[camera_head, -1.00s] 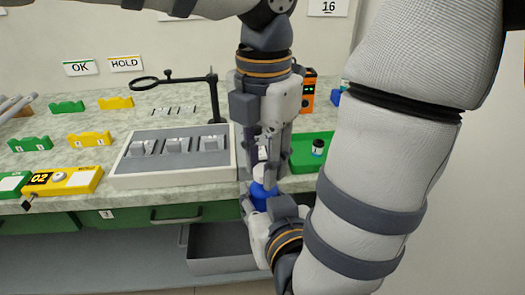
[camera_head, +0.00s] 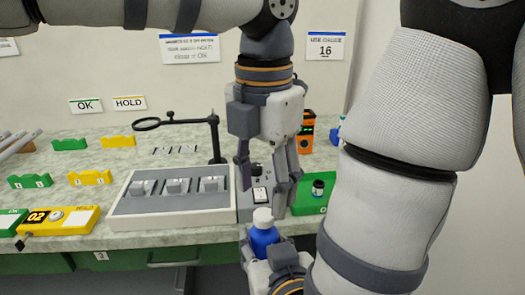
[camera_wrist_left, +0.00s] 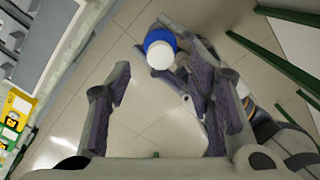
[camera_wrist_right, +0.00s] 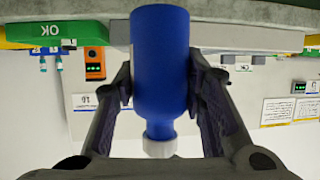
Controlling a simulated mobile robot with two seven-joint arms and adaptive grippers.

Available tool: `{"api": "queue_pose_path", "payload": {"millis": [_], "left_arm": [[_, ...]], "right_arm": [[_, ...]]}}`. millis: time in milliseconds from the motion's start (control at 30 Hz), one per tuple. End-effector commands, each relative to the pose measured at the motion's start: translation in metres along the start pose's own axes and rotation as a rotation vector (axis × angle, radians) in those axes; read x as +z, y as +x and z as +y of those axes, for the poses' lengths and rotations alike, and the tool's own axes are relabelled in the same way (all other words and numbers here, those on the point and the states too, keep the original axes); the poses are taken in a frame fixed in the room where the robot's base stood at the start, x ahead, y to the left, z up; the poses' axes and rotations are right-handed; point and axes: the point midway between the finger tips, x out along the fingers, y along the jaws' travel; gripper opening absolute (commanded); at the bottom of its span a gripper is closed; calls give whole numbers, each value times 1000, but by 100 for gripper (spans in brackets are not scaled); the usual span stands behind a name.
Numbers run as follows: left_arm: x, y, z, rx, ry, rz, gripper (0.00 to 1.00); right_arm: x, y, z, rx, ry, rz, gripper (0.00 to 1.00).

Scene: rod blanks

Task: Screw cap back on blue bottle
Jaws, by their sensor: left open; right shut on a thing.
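The blue bottle (camera_head: 264,241) is upright in front of the bench edge in the head view, with the white cap (camera_head: 263,216) on its top. I cannot tell how tightly the cap sits. My right gripper (camera_head: 262,268) is shut on the bottle's body; the right wrist view shows the bottle (camera_wrist_right: 160,62) between its fingers, with the cap (camera_wrist_right: 159,147) on the neck end. My left gripper (camera_head: 263,197) is open and empty, pointing down just above the cap. In the left wrist view the cap (camera_wrist_left: 161,56) lies beyond and between the open fingers, clear of them.
A grey tray (camera_head: 120,213) with several switch-like parts and a grey box (camera_head: 247,205) stand behind the bottle. A magnifier stand (camera_head: 215,140) rises behind.

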Motion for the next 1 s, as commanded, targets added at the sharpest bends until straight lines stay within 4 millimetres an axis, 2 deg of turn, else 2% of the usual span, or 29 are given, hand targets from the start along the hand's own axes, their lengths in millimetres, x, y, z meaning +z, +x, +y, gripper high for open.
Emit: {"api": "queue_pose_path", "payload": {"millis": [100,200,400,900,967,1000], "left_arm": [[1,-30,0,0,-2,-4,48],[0,-50,0,-1,-1,-2,48],[0,-73,0,0,0,0,48],[0,-76,0,0,0,1,48],[-1,-73,5,12,5,5,48],[-2,-68,14,33,15,15,48]], "right_arm": [[-1,0,0,0,0,1,0],[0,0,0,0,0,1,0],[0,0,0,0,0,1,0],[0,0,0,0,0,1,0],[0,0,0,0,0,1,0],[0,0,0,0,0,1,0]]}}
